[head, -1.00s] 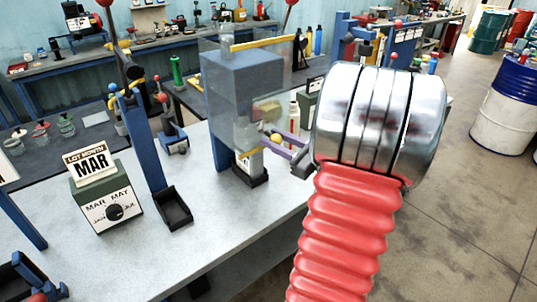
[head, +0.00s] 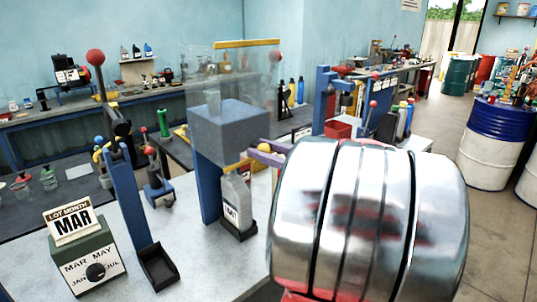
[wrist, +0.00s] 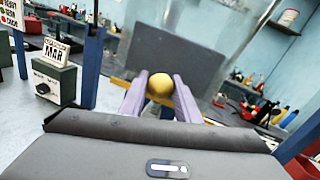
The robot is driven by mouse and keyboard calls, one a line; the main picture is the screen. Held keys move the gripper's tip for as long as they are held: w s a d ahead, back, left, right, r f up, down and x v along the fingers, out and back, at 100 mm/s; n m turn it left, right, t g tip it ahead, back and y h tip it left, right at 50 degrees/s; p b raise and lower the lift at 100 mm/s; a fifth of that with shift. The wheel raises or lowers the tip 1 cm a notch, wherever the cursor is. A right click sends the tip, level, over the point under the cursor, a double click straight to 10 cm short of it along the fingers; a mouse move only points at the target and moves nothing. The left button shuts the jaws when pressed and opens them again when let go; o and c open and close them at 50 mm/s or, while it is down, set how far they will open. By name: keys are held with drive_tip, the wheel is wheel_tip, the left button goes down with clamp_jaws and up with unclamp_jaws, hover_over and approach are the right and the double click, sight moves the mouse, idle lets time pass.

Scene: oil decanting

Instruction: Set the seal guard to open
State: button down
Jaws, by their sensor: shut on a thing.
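The seal guard (head: 262,62) is a clear panel with a yellow top bar, standing well above the blue-grey box of the sealing station (head: 232,135) in the head view. A yellow lower bar (head: 238,164) crosses below the box. In the wrist view, a round yellow knob (wrist: 160,92) sits in front of the grey box. My gripper (wrist: 159,78) has its lilac fingers shut on this knob. In the head view my gripper (head: 264,151) reaches in from the right; my silver wrist hides part of it. A labelled bottle (head: 236,203) stands upright beneath the box, uncovered.
A lot-month box with a dial (head: 88,262) and a blue post with a black tray (head: 158,267) stand to the left. Another blue stand (head: 322,100) is behind to the right. Blue-and-white drums (head: 492,145) stand on the floor at far right.

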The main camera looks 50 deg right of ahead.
drive_tip(key=shift+r, duration=0.1)
drive_tip(key=c, duration=1.4)
unclamp_jaws()
drive_tip(key=shift+o, duration=0.2)
drive_tip(key=shift+s, duration=0.1)
drive_tip(key=s, duration=1.3)
drive_tip(key=shift+s+d, duration=0.35)
drive_tip(key=shift+d, duration=0.05)
